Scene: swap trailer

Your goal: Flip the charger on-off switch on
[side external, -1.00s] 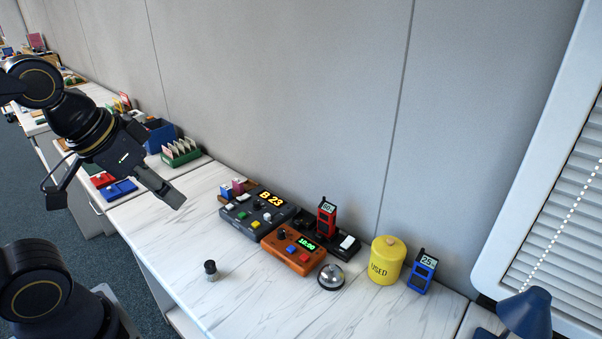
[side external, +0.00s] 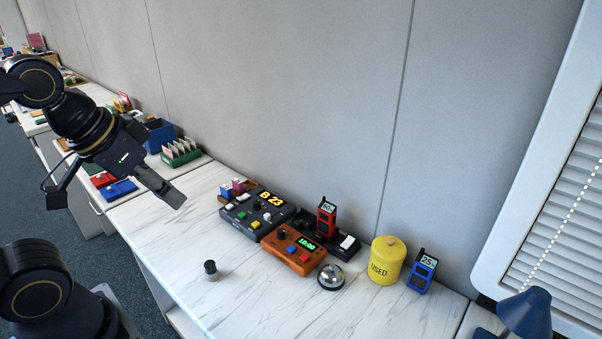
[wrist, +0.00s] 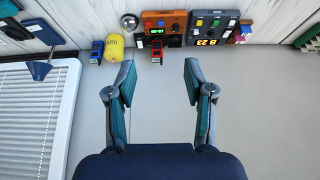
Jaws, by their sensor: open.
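The charger (side external: 340,252) is a low black base near the wall, partly hidden behind an orange box. A white switch (side external: 348,242) sits at its right end; I cannot tell its on or off position. A red handheld radio (side external: 327,216) with a lit screen stands upright in the charger. In the wrist view the red radio (wrist: 157,52) shows near the top, beyond the fingers. My gripper (side external: 116,198) is open and empty, raised at the left, well apart from the charger. Both fingers of my gripper (wrist: 159,72) show spread in the wrist view.
The orange box (side external: 293,250) and a dark console (side external: 257,212) stand in front and left of the charger. A silver bell (side external: 331,277), yellow canister (side external: 386,261) and blue radio (side external: 421,272) stand right. A small black-topped knob (side external: 211,270) stands alone; the front counter is mostly clear.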

